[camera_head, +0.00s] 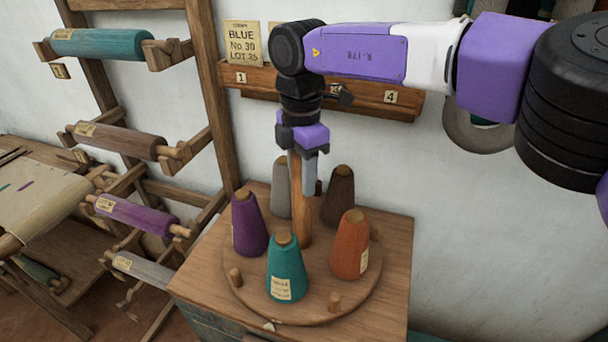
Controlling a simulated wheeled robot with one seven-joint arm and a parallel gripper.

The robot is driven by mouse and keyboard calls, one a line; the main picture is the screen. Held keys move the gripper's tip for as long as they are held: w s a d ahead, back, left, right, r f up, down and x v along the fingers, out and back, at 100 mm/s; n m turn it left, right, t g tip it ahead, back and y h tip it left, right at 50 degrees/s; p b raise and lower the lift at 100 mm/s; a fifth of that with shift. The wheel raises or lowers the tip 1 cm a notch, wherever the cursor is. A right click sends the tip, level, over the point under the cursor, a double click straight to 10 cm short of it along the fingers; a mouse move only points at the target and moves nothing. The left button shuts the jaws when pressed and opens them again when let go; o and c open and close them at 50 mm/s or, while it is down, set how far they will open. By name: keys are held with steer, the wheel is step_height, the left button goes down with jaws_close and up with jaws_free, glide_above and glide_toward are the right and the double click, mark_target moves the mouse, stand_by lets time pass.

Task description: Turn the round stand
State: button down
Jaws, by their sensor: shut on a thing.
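The round stand (318,302) is a wooden disc on top of a wooden cabinet. It carries several yarn cones: teal (287,265) at the front, purple (249,225) at left, orange (351,247) at right, grey (281,190) and dark brown (339,197) at the back. A wooden post (299,205) rises from its middle. My gripper (300,175) points down at the top of this post and is shut on it. The far side of the grip is hidden. Short pegs (334,301) stand near the disc's rim.
The cabinet top (395,240) has bare corners around the stand. A rack (212,90) of yarn rolls stands at left. A numbered wooden shelf (375,100) with a card reading BLUE No 30 LOT 25 (243,44) is on the wall behind my arm. A loom (35,195) is at far left.

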steer(key=shift+r+m, duration=0.1)
steer(key=shift+m, duration=0.3)
stand_by(0.4)
steer(key=c, duration=0.9)
jaws_free()
step_height(320, 180, up, 8)
steer(key=shift+f+b, duration=0.15)
steer(key=shift+b, duration=0.65)
